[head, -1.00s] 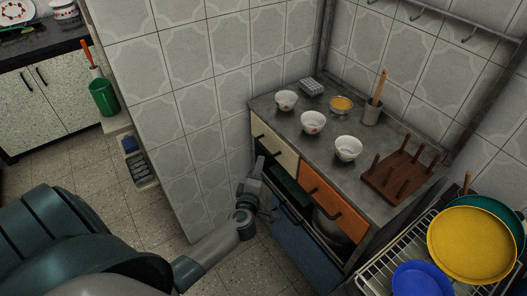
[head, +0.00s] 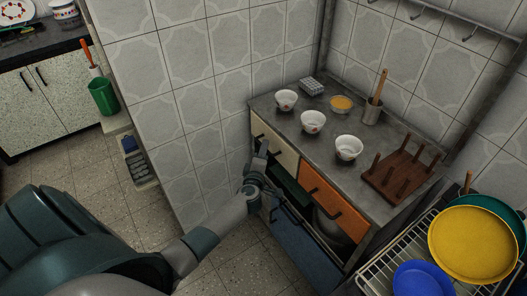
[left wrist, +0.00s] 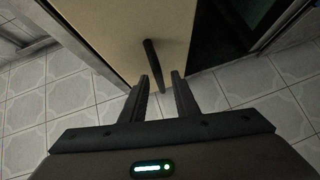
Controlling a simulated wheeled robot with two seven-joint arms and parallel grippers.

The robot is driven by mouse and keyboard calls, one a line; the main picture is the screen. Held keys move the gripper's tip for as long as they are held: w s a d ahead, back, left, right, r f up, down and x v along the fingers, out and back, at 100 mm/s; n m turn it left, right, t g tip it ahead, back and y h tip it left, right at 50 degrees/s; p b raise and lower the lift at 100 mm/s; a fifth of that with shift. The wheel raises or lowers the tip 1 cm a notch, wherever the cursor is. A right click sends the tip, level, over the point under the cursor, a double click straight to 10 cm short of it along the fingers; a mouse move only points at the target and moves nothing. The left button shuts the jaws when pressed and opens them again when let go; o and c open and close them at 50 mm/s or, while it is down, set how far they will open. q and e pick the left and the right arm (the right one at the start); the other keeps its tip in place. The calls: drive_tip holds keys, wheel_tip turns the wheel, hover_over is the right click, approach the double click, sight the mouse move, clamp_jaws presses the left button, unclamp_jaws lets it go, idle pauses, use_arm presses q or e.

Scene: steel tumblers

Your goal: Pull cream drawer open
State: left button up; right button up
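The cream drawer (head: 284,153) is at the upper left of the cabinet front, below the grey counter. Its face looks about flush with the cabinet. In the left wrist view the cream front (left wrist: 110,38) fills the upper middle, with a dark bar handle (left wrist: 151,58) on it. My left gripper (head: 262,149) is in front of the drawer, partly hiding it. In the left wrist view its two fingers (left wrist: 160,76) are apart, with the handle's near end showing between them. Contact cannot be told. My right gripper is not in view.
An orange drawer (head: 331,194) is to the right and a blue front (head: 300,248) is below. White bowls (head: 348,148), a utensil pot (head: 372,111) and a wooden peg rack (head: 402,174) stand on the counter (head: 325,150). A tiled wall (head: 190,130) is close on the left.

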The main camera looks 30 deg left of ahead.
use_arm(q)
clamp_jaws()
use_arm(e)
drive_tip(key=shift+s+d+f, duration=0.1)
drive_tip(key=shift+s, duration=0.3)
use_arm(q)
drive_tip(key=shift+s, duration=0.1)
